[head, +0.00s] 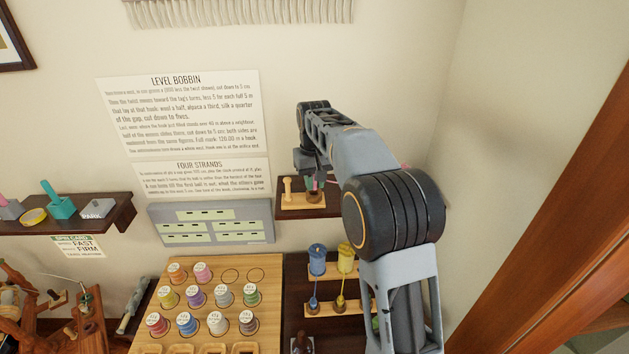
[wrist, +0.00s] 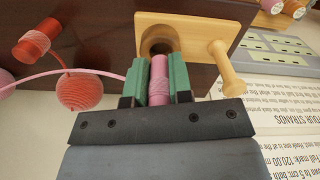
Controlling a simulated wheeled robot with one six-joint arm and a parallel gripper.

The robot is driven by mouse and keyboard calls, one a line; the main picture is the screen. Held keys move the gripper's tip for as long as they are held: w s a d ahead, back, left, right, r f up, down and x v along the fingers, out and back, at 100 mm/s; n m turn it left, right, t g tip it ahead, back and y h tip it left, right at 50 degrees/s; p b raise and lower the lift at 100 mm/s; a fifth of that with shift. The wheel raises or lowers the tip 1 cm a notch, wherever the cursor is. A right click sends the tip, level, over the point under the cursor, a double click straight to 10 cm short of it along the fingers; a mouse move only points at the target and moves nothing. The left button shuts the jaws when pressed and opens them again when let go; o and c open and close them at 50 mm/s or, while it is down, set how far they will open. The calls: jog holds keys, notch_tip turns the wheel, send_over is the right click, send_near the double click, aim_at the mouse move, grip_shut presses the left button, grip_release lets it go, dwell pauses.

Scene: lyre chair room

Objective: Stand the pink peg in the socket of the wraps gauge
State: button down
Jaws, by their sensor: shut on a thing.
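My gripper (wrist: 159,78) is shut on the pink peg (wrist: 159,82), which sits between its two green fingers. The wraps gauge (wrist: 195,32) is a light wooden plate on a dark shelf, with a round dark socket and a wooden post (wrist: 227,75) at its other end. The peg's far end overlaps the near edge of the socket in the wrist view; I cannot tell if it is inside. In the head view, my gripper (head: 313,183) is over the right part of the gauge (head: 292,203), and my arm hides part of the shelf.
A red spool (wrist: 38,40) and a red yarn ball (wrist: 80,91) lie left of the gauge in the wrist view. A pink strand (wrist: 60,71) runs near the fingers. Below the shelf is a wooden board (head: 238,268) of spools.

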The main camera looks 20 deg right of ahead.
jog(key=shift+f+b, duration=0.45)
jog(key=shift+f, duration=0.4)
jog(key=c, duration=0.9)
grip_release()
jog(key=shift+c, duration=0.2)
notch_tip(320, 180, up, 14)
jog(key=shift+d+f+p, duration=0.1)
jog(key=shift+p, duration=0.6)
